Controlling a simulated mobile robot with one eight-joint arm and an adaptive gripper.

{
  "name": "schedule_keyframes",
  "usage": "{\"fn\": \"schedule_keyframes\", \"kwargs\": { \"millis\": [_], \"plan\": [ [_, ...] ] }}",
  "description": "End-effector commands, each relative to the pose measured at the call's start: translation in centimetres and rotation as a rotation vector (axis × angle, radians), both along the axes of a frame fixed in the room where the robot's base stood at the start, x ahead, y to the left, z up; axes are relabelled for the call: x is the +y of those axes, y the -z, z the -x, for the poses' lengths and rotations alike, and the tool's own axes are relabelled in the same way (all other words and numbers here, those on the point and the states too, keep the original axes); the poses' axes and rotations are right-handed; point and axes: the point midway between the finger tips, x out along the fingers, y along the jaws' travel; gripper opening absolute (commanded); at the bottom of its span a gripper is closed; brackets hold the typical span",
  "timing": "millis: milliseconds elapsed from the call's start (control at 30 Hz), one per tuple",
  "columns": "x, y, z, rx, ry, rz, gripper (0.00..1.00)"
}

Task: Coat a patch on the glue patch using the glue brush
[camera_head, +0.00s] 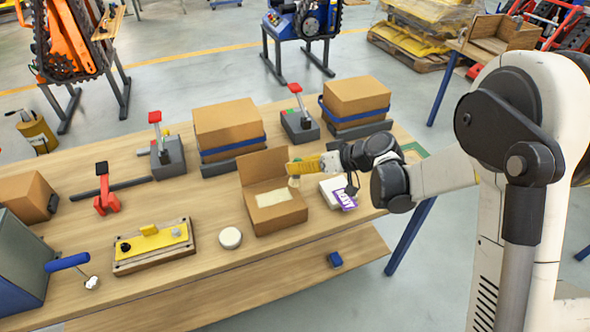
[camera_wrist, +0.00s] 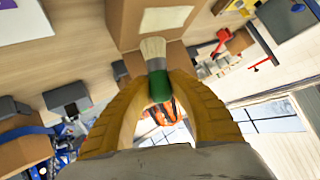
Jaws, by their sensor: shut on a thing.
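My gripper (camera_head: 296,167) is shut on the glue brush (camera_head: 294,181), whose pale bristles hang below the yellow fingers in the head view. In the wrist view the brush's green part (camera_wrist: 160,85) sits between the fingertips, with cream bristles beyond it. The glue patch (camera_head: 273,197) appears to be the pale rectangle inside the open cardboard box (camera_head: 277,216); it also shows in the wrist view (camera_wrist: 165,18). The bristles are over the right side of this box and seem apart from the patch. Their exact height is unclear.
A white item with a purple label (camera_head: 344,196) lies right of the open box. A round white lid (camera_head: 230,238) and a wooden fixture (camera_head: 152,247) are to its left. Closed cartons (camera_head: 228,126) stand behind. The bench front is mostly clear.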

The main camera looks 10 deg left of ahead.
Motion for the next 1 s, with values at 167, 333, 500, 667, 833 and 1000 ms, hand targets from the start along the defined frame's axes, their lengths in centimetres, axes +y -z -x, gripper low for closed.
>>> {"fn": "schedule_keyframes", "kwargs": {
  "millis": [167, 333, 500, 667, 833, 1000],
  "plan": [
    [-0.3, -1.9, -0.3, 0.000, 0.000, 0.000, 0.00],
    [-0.5, -3.4, -0.5, 0.000, -0.001, -0.001, 0.00],
    [-0.6, -4.0, -0.6, 0.000, -0.001, -0.001, 0.00],
    [-0.6, -4.0, -0.6, 0.000, -0.001, -0.001, 0.00],
    [-0.6, -3.9, -0.6, 0.000, -0.001, -0.001, 0.00],
    [-0.6, -3.9, -0.6, 0.000, -0.001, -0.001, 0.00]
  ]
}}
